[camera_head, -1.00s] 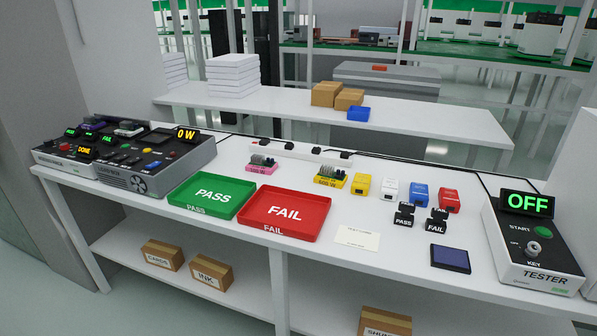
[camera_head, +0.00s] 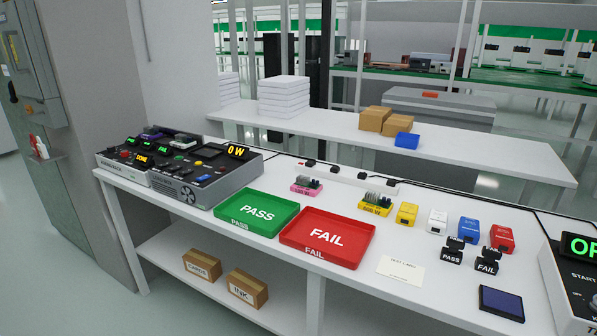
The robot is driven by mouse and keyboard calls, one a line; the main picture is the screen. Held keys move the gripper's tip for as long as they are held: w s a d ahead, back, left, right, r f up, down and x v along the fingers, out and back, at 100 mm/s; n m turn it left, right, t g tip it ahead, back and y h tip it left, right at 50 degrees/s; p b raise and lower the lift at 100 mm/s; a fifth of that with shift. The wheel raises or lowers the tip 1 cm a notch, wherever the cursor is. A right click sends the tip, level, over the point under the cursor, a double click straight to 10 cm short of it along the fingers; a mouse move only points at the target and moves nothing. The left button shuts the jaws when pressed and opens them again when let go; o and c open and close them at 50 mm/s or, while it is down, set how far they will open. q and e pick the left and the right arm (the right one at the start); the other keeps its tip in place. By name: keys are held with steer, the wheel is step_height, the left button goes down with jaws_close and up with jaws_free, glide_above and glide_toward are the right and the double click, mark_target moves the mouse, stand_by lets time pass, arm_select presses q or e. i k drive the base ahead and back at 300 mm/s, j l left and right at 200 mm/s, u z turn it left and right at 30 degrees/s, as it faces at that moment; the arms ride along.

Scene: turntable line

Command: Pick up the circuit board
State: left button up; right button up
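No item is plainly recognisable as a bare circuit board. Two small pieces with grey upright parts look most board-like: one on a pink base (camera_head: 306,188) behind the green tray, one on a yellow base (camera_head: 375,208) behind the red tray. Both sit on the white bench (camera_head: 262,252), and their details are too small to tell. The green PASS tray (camera_head: 232,225) and red FAIL tray (camera_head: 310,254) look empty. Neither of my grippers is in view.
The grey console (camera_head: 228,184) stands at the left of the bench, the tester (camera_head: 570,300) at the right edge. Yellow (camera_head: 407,213), white (camera_head: 437,221), blue (camera_head: 468,229) and red (camera_head: 502,237) blocks, two black stamps (camera_head: 453,252) and a dark blue pad (camera_head: 501,303) lie between.

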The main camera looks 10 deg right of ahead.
mark_target(149, 133)
steer(key=i+j, duration=0.1)
steer(key=j, duration=0.3)
steer(key=i+j, duration=0.1)
steer(key=j, duration=0.3)
steer(key=i+j+u, duration=0.1)
steer(key=j, duration=0.3)
steer(key=i+j, duration=0.1)
steer(key=j, duration=0.3)
steer(key=i+j, duration=0.15)
steer(key=j, duration=0.25)
steer(key=i+j+z, duration=0.1)
steer(key=i+j, duration=0.6)
steer(key=i+j+z, duration=0.15)
steer(key=i+j, duration=0.5)
steer(key=i+j+z, duration=0.15)
steer(key=i+j, duration=0.2)
steer(key=j, duration=0.15)
steer(key=i+j, duration=0.3)
steer(key=i+j+z, duration=0.15)
steer(key=j, duration=0.4)
steer(key=i+j, duration=0.4)
steer(key=j+z, duration=0.05)
